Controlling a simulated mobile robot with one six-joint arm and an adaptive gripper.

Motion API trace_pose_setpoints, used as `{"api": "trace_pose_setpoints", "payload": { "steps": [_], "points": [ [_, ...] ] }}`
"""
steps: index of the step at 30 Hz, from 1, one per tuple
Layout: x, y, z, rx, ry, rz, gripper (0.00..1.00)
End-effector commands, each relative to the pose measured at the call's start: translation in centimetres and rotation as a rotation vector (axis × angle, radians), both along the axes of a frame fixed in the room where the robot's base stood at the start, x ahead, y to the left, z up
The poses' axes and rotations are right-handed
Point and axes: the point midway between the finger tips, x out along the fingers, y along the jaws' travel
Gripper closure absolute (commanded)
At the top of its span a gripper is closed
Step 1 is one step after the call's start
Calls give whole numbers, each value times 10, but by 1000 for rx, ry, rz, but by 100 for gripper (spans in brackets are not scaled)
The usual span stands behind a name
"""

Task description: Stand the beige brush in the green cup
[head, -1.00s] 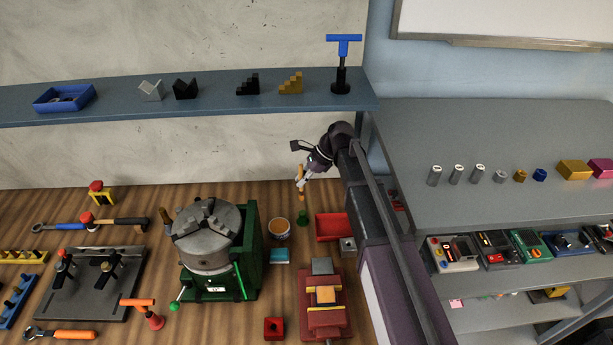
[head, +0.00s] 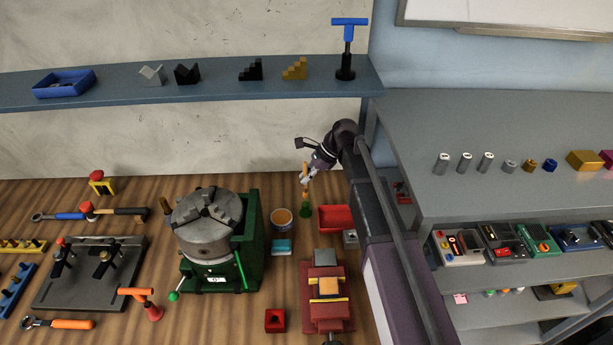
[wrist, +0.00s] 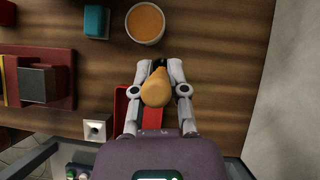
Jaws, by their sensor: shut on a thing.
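The beige brush (head: 305,195) hangs upright in my gripper (head: 308,177) in the head view. Its lower end meets the top of the small green cup (head: 305,211); I cannot tell whether it is inside the cup or just above or in front of it. In the wrist view, the brush's rounded beige end (wrist: 156,89) shows between the two fingers of my gripper (wrist: 158,70), which are shut on it. The green cup is hidden below the brush and fingers in the wrist view.
A cup with orange contents (head: 282,217) stands left of the green cup, and a red tray (head: 336,218) lies close on its right. A teal block (head: 281,247), a red vise (head: 327,312) and a green-framed chuck (head: 252,240) are nearer. The wall stands behind.

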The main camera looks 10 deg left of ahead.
Motion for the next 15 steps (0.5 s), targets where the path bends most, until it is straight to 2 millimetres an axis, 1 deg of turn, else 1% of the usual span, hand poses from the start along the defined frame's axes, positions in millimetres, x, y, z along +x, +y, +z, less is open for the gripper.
{"api": "trace_pose_setpoints", "payload": {
  "steps": [1, 6, 15],
  "points": [
    [0, 0, -7, 0, 0, 0, 100],
    [0, 0, -14, 0, 1, -1, 100],
    [1, -1, -17, 0, 0, -1, 100]
  ]
}}
